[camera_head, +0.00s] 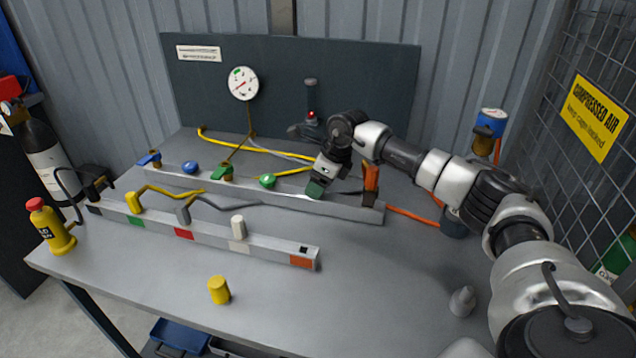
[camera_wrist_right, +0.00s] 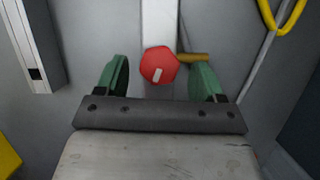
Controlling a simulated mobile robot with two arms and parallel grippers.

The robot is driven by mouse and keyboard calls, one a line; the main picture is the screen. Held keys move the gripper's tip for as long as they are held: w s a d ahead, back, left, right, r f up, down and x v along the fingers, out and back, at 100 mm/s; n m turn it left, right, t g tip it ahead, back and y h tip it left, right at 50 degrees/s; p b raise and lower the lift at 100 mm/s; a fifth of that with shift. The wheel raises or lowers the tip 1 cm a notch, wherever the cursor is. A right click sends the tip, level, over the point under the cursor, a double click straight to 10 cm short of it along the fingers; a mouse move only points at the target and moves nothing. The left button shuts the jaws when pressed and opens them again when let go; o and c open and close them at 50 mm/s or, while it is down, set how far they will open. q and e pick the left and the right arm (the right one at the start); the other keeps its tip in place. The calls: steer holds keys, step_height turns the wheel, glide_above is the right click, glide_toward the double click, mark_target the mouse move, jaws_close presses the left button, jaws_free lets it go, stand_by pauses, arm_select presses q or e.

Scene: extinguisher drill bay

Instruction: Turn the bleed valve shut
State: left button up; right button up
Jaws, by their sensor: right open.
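A red round knob (camera_wrist_right: 159,65) with a white mark sits on a pale rail in the right wrist view; I take it for the bleed valve. A short brass stub (camera_wrist_right: 193,58) sticks out to its right. My right gripper (camera_wrist_right: 160,76) is open, with one green-padded finger on each side of the knob and a gap showing on the left. Whether the right finger touches the stub is unclear. In the head view my right gripper (camera_head: 316,189) points down over the rear rail (camera_head: 340,207) and hides the knob. My left gripper is not in view.
Blue and green valves (camera_head: 267,181) stand left on the rear rail, an orange lever (camera_head: 371,180) right. A front rail (camera_head: 205,236) holds hose plugs. A yellow cap (camera_head: 219,290) and a grey cone (camera_head: 462,301) stand on the table. A gauge (camera_head: 243,83) hangs behind.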

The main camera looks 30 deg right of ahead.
steer(key=shift+w+a+f, duration=0.1)
steer(key=shift+f, duration=0.3)
steer(key=shift+c, duration=0.3)
steer(key=c, duration=0.9)
